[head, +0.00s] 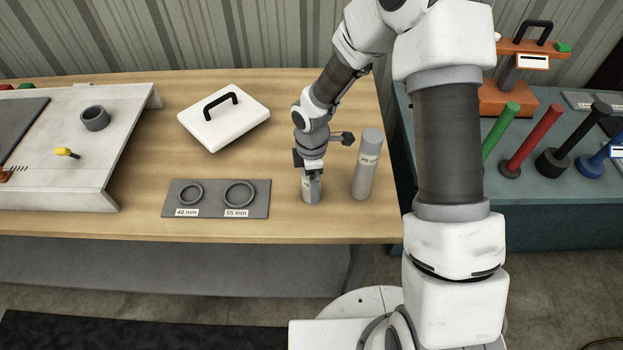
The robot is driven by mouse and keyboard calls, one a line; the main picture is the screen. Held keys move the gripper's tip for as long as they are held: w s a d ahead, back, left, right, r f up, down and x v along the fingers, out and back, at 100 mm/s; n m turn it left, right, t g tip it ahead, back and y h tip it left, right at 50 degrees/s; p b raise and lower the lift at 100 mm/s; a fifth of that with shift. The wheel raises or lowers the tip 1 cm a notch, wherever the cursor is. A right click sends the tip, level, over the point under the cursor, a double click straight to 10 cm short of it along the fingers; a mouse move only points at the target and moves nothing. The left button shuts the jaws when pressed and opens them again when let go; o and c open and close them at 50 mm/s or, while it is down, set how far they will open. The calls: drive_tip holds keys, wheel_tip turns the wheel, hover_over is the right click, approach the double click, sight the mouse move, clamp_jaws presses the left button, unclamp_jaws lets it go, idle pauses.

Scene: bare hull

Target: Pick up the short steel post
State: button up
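The short steel post (311,190) stands upright on the wooden table near its front edge. It is a grey cylinder with a pale label, and its top is covered by my gripper (309,170). My gripper points down over the post, with its dark fingers at the post's upper end. I cannot tell whether the fingers are closed on it or only around it. A taller steel post (365,170), labelled and upright, stands just to the right, apart from the short one.
A grey plate (214,212) with two rings marked 40 mm and 55 mm lies to the left. A white lidded box (224,125) with a black handle sits behind it. A white sloped panel (105,150) fills the table's left. Coloured handles stand on the right bench (520,205).

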clamp_jaws()
idle(0.5)
drive_tip(key=shift+r, duration=0.1)
